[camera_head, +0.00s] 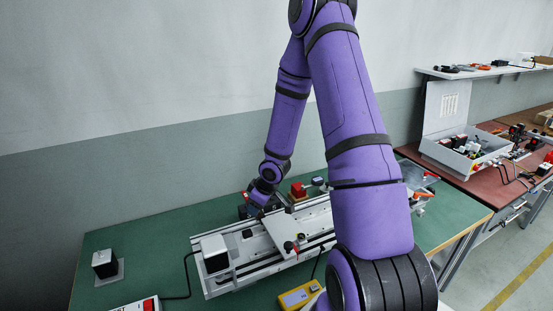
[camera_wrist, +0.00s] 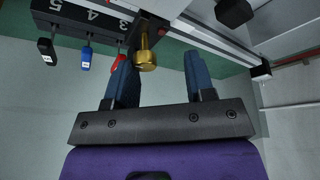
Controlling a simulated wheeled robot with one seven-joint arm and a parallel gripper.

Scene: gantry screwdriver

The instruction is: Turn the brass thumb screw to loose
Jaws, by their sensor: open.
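The brass thumb screw (camera_wrist: 146,55) shows in the wrist view at the upper middle, with a round knob and a narrower stem running up to a dark block with a reddish part. My gripper (camera_wrist: 158,72) is open, its two blue fingers pointing toward the gantry. The screw lies near the tip of the left finger, slightly inside it; whether they touch I cannot tell. The gap beside the right finger is empty. In the head view my gripper (camera_head: 258,200) is small and partly hidden at the back edge of the gantry (camera_head: 218,285); the screw cannot be made out there.
In the wrist view a numbered dark rack (camera_wrist: 75,18) holds black, blue and red-handled tools left of the screw. A dark block (camera_wrist: 234,12) sits upper right. In the head view the green bench (camera_head: 140,245) has a yellow box (camera_head: 299,295) in front and a black cube (camera_head: 104,262) at left.

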